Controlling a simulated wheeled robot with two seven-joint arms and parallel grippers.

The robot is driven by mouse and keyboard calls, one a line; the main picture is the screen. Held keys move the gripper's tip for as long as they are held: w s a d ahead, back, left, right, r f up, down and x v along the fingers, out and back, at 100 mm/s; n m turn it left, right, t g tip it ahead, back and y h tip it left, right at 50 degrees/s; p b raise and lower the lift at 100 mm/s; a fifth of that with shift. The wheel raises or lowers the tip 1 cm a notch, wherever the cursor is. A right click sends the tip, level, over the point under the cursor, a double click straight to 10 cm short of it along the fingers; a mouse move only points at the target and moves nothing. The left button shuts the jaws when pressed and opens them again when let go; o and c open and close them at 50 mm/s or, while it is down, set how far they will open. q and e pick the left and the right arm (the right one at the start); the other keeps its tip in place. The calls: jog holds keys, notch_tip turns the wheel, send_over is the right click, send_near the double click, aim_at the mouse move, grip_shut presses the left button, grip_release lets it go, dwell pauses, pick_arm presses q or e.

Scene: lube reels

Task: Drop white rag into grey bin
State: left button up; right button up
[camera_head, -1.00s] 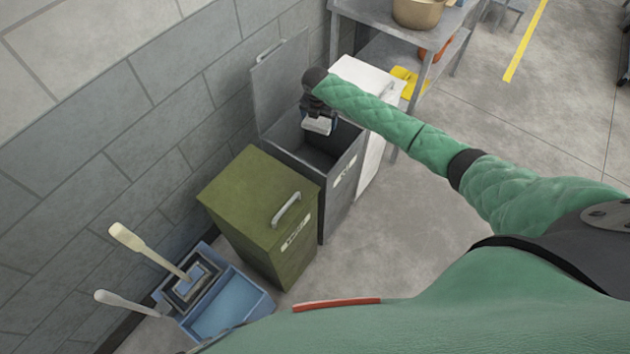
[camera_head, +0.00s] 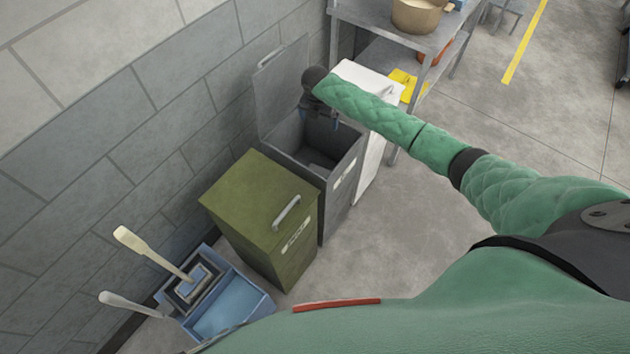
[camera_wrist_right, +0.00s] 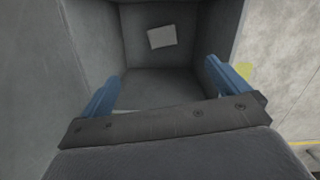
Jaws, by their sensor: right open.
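The grey bin (camera_head: 343,185) stands against the wall with its lid raised. My right gripper (camera_head: 321,120) is above its opening, open and empty, with its blue fingers spread. In the right wrist view my gripper (camera_wrist_right: 163,80) looks down into the bin (camera_wrist_right: 185,88). A small pale square, which looks like the white rag (camera_wrist_right: 161,37), is inside the bin, apart from the fingers. I cannot tell exactly which inner surface it touches. The rag is not clearly visible in the head view. My left gripper is not in view.
A green lidded bin (camera_head: 250,195) stands right beside the grey bin. A white bin (camera_head: 372,160) is on its other side, by a metal table (camera_head: 360,20). A blue mop bucket (camera_head: 235,305) with handles is at lower left.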

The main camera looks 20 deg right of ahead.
jog(key=r+p, duration=0.2)
jog(key=r, duration=0.1)
jog(key=r+p, duration=0.1)
jog(key=r, duration=0.1)
jog(key=shift+s+a+r, duration=0.1)
jog(key=shift+s+a, duration=0.1)
jog(key=shift+s, duration=0.05)
